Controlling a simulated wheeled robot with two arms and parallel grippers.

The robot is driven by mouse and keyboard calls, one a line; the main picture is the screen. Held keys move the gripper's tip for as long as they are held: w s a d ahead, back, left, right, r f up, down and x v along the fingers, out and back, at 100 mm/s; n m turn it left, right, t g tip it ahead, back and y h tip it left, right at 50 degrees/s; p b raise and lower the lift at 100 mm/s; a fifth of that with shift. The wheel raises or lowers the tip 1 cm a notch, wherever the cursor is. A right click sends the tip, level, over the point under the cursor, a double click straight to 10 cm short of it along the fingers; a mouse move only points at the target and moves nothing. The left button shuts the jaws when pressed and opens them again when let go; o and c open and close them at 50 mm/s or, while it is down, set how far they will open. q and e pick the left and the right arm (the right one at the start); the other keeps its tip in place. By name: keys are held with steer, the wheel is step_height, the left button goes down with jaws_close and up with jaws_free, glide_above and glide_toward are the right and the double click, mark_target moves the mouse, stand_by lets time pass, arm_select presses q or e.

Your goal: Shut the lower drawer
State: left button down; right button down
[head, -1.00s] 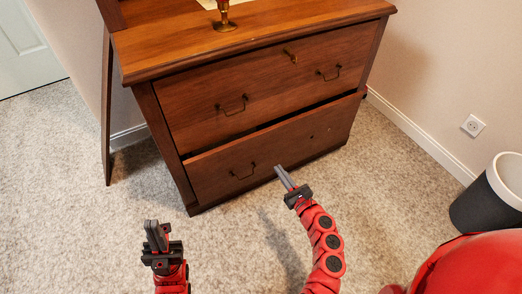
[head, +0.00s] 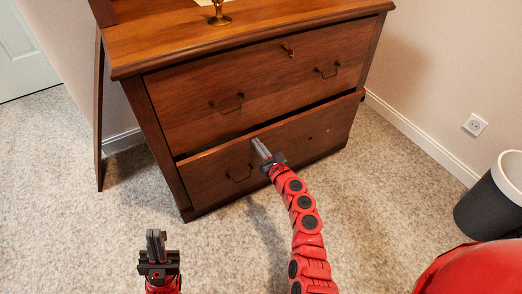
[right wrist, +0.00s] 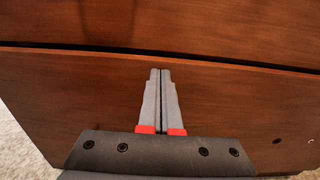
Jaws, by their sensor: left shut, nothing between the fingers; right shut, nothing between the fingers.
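The lower drawer (head: 310,136) of the wooden hutch stands slightly open, with a dark gap along its top edge. My left gripper (head: 156,240) is shut and empty above the carpet, left of and away from the drawer.
The upper drawer (head: 265,85) looks shut, with two handles and a key (head: 288,50) in its lock. A brass-coloured stand (head: 219,14) is on the hutch top. A dark bin (head: 490,205) stands at the right. The carpet (head: 390,200) between is clear.

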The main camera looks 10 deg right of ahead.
mark_target(252, 135)
steer(key=b+x, duration=0.2)
steer(key=x, duration=0.2)
steer(key=shift+w+r, duration=0.15)
steer(key=shift+w, duration=0.15)
steer(key=shift+r, duration=0.2)
steer(key=shift+s+r, duration=0.1)
steer(key=shift+s, duration=0.05)
